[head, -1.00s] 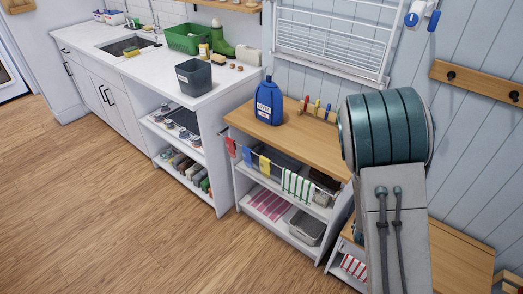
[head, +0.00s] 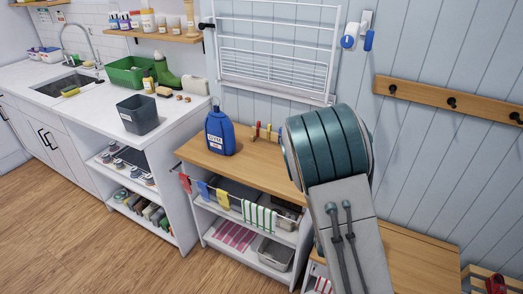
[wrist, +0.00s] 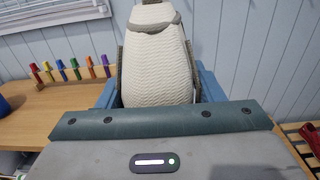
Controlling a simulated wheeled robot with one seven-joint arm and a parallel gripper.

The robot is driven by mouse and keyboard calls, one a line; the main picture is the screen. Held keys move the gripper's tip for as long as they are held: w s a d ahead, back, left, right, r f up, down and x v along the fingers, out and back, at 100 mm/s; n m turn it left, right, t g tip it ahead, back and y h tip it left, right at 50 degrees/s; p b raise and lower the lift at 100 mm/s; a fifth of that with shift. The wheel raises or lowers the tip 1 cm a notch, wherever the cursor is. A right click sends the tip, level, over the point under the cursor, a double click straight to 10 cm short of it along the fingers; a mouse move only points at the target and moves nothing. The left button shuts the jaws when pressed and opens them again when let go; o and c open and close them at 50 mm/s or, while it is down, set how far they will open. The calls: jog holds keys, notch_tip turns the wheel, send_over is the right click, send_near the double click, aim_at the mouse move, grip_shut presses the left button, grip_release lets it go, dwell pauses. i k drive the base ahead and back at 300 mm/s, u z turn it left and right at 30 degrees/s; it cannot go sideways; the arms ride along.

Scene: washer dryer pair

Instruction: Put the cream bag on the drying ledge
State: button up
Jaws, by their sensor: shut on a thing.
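The cream bag (wrist: 156,70) is pale and textured with a grey band tied near its top. It stands upright between the fingers of my gripper (wrist: 155,78) in the wrist view, which is shut on it. In the head view my arm hides the gripper and the bag. A white wire drying rack (head: 272,45) hangs on the wall, with a narrow white bar along its bottom. Below it is a wooden top (head: 245,152). I cannot tell which of these is the drying ledge.
A blue bottle (head: 220,132) and a stand of coloured pegs (head: 262,132) are on the wooden top; the pegs also show in the wrist view (wrist: 70,70). Striped cloths hang in front. A white counter with a dark bin (head: 137,114) is at left. A hook rail (head: 450,101) is at right.

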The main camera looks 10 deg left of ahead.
aim_at(276, 169)
jog(key=u, duration=0.45)
jog(key=i, duration=0.9)
jog(key=u, duration=0.7)
